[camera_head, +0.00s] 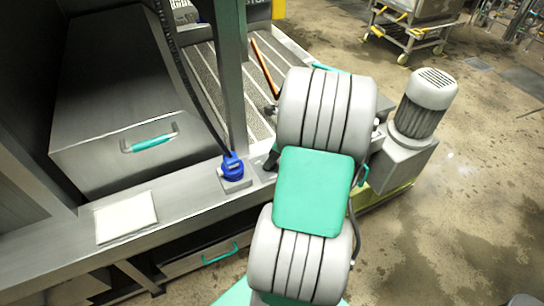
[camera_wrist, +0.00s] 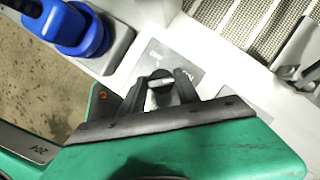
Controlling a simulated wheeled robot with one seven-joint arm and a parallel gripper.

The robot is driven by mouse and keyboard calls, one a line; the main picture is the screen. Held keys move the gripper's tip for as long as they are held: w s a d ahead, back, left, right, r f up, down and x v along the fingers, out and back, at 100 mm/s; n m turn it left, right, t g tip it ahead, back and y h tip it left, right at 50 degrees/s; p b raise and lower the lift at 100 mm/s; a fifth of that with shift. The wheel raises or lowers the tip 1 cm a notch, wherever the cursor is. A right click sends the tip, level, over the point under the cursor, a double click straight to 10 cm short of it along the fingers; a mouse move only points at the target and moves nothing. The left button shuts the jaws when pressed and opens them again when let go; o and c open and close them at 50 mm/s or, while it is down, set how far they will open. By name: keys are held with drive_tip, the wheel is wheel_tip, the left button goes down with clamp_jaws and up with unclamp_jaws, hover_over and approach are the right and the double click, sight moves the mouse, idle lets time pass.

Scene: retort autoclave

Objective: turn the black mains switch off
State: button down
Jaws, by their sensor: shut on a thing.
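The black mains switch (camera_wrist: 161,78) is a round knob with a pale pointer line, on a grey label plate (camera_wrist: 172,57) in the wrist view. The line lies nearly level across the picture, tilted slightly. My gripper (camera_wrist: 164,90) has its two dark fingers on either side of the knob, shut on it. The lower part of the knob is hidden by the gripper. In the head view, only a dark bit of my gripper (camera_head: 271,160) shows at the ledge beside my arm; the switch is hidden there.
A blue plug and socket (camera_head: 232,168) stand on the ledge just left of my gripper, also close by in the wrist view (camera_wrist: 82,28). A steel post rises behind it. A white pad (camera_head: 125,217) lies further left. A grey motor (camera_head: 424,103) stands right of my arm.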

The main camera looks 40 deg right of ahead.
drive_tip(key=shift+r+p, duration=0.1)
drive_tip(key=shift+p, duration=0.35)
drive_tip(key=shift+r+n+p, duration=0.1)
drive_tip(key=shift+n+p, duration=0.5)
drive_tip(key=shift+n, duration=0.2)
drive_tip(key=shift+n+g+y+p, duration=0.5)
drive_tip(key=shift+n+y+p, duration=0.1)
drive_tip(key=shift+n+p, duration=0.6)
drive_tip(key=n+p, duration=0.1)
drive_tip(key=n, duration=0.1)
drive_tip(key=n+g+y+p, duration=0.1)
drive_tip(key=n, duration=0.1)
drive_tip(key=shift+w+d+g, duration=0.1)
drive_tip(key=shift+w+g, duration=0.05)
drive_tip(key=shift+g, duration=0.15)
drive_tip(key=n, duration=0.2)
drive_tip(key=n+g, duration=0.1)
drive_tip(key=n, duration=0.1)
drive_tip(key=n+g, duration=0.1)
drive_tip(key=shift+w+f+n, duration=0.15)
drive_tip(key=shift+f+n, duration=0.1)
drive_tip(key=shift+n, duration=0.15)
drive_tip(key=shift+n+g+h+b, duration=0.3)
drive_tip(key=shift+n+g+b, duration=0.45)
drive_tip(key=shift+n, duration=1.25)
drive_tip(key=shift+r, duration=0.1)
drive_tip(key=c, duration=0.9)
unclamp_jaws()
